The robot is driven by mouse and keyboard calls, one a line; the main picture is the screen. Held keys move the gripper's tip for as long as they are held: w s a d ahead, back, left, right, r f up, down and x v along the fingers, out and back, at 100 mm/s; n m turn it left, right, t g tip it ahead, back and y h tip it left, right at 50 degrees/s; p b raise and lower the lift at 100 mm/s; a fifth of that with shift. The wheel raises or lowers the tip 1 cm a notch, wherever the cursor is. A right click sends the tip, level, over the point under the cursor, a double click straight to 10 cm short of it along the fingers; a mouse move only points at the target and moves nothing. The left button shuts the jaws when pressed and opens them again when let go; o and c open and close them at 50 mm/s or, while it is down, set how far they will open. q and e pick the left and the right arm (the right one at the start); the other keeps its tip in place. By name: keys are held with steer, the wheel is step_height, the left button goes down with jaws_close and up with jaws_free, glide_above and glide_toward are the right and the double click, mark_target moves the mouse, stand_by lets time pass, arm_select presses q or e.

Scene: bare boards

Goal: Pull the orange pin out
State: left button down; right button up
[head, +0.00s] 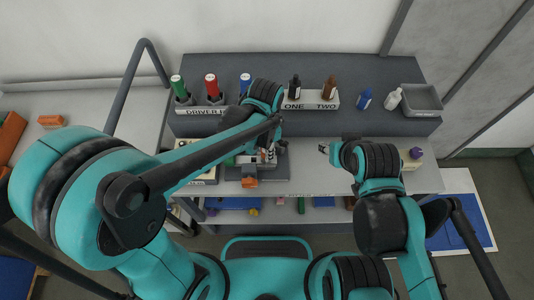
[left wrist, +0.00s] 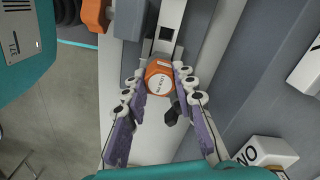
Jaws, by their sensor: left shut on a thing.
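The orange pin (left wrist: 158,80) shows in the left wrist view as an orange head with dark lettering, set against a grey metal fixture (left wrist: 163,35). My left gripper (left wrist: 157,74) has its fingertips on either side of the orange head and is shut on it. In the head view my left gripper (head: 268,154) is at the fixture on the bench, and the pin is hidden by my gripper and arm. My right gripper (head: 324,149) is over the right part of the bench, away from the fixture; its jaws are too small to read.
Another orange part (head: 249,182) sits at the fixture's front. Behind is a raised grey shelf (head: 365,125) with coloured bottles, a white block labelled ONE and TWO (head: 311,101), and a grey bin (head: 422,100). A purple-topped item (head: 415,154) stands at the right.

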arm_select(q)
steer(key=shift+r, duration=0.25)
steer(key=shift+r+p, duration=2.55)
steer(key=shift+r, duration=0.5)
